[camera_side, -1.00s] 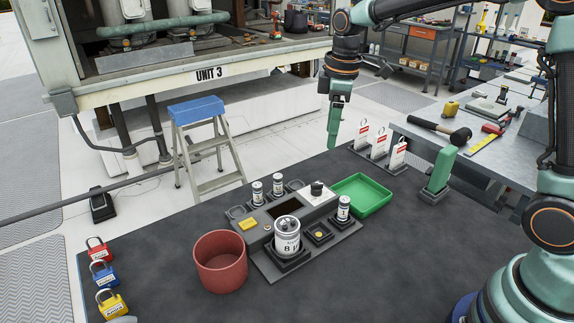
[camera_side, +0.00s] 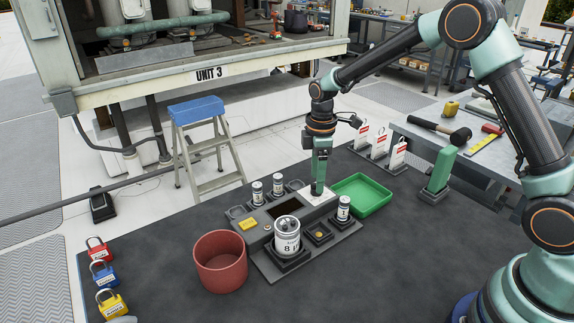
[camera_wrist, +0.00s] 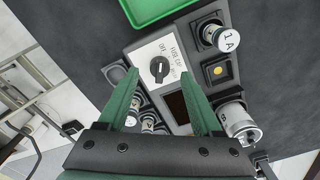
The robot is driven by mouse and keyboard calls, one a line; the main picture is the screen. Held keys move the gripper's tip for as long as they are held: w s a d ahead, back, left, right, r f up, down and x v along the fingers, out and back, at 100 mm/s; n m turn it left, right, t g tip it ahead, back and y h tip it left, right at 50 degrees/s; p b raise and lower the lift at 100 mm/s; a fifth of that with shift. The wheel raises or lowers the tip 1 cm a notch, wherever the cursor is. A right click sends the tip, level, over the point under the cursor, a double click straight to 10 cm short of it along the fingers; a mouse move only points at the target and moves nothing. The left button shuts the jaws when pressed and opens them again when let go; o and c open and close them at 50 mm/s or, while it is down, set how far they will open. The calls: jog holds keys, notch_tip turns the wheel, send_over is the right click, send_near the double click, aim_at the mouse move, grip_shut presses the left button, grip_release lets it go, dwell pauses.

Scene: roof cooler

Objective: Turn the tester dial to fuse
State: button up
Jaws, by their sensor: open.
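The tester (camera_side: 282,212) is a grey unit on the dark table with a dark screen and a white dial plate at its right end. In the wrist view the black dial (camera_wrist: 160,68) sits on the white plate, which carries printed positions; I cannot tell surely which one its pointer marks. My gripper (camera_side: 318,190) points down over the dial plate and hides the dial in the side view. In the wrist view its green fingers (camera_wrist: 160,90) are apart and empty, with the dial between and just beyond their tips. I cannot tell whether either finger touches it.
A green tray (camera_side: 363,208) lies right of the tester. A fuse canister (camera_side: 287,235) and a smaller fuse (camera_side: 343,208) stand in front. A red bin (camera_side: 220,278) is at left. White tags (camera_side: 379,139) stand behind right. The front table area is clear.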

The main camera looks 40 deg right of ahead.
jog(key=shift+f, duration=1.25)
grip_shut()
jog(key=shift+m, duration=0.4)
jog(key=m, duration=0.3)
jog(key=shift+r+m, duration=0.1)
jog(key=shift+m, duration=2.1)
